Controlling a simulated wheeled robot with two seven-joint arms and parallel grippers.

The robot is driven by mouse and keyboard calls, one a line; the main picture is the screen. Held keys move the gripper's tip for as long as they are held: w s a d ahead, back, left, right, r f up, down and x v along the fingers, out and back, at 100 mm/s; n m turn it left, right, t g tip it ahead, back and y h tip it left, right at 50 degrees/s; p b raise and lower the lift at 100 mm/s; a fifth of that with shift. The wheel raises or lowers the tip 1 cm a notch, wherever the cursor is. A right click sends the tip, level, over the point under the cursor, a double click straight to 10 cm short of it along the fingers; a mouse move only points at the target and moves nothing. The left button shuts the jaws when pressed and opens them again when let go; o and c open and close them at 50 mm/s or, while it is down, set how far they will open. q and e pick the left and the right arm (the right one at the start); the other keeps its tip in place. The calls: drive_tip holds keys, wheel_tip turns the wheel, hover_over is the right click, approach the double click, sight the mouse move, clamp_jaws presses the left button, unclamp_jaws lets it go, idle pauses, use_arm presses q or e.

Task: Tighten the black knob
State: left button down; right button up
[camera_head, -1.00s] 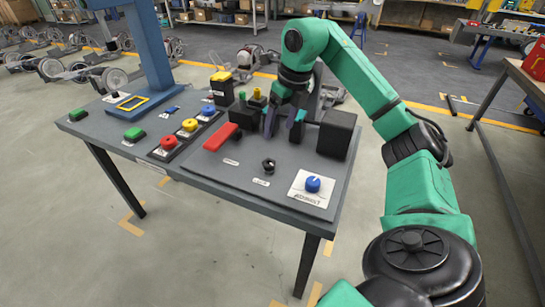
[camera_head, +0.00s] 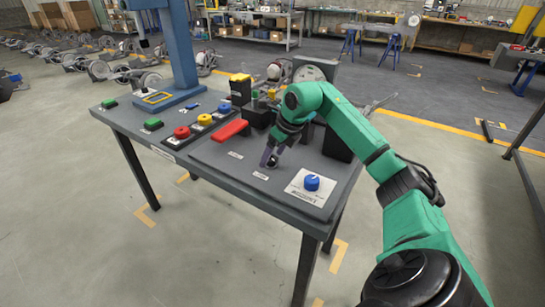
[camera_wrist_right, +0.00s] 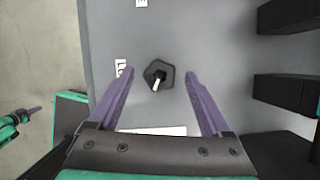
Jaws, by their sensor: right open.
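The black knob (camera_head: 272,161) sits on the grey panel of the table in the head view, partly hidden by my right gripper (camera_head: 268,157). In the right wrist view the black knob (camera_wrist_right: 163,71) is many-sided with a white pointer mark. The two purple fingers of my right gripper (camera_wrist_right: 158,76) are open, one on each side of the knob, with clear gaps. Nothing is held. At the left edge of the wrist view, a small green and dark part with a purple tip (camera_wrist_right: 34,110) looks like my left gripper. Its jaws cannot be made out.
A blue knob (camera_head: 312,183) on a white plate stands to the right on the panel. A red bar (camera_head: 230,130), a red button (camera_head: 181,132) and a yellow button (camera_head: 204,119) lie to the left. Black blocks (camera_wrist_right: 288,95) stand at the right in the wrist view.

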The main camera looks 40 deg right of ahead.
drive_tip(key=shift+w+f, duration=0.2)
drive_tip(key=shift+f, duration=0.3)
drive_tip(key=shift+c, duration=0.4)
drive_tip(key=shift+r, duration=0.1)
clamp_jaws()
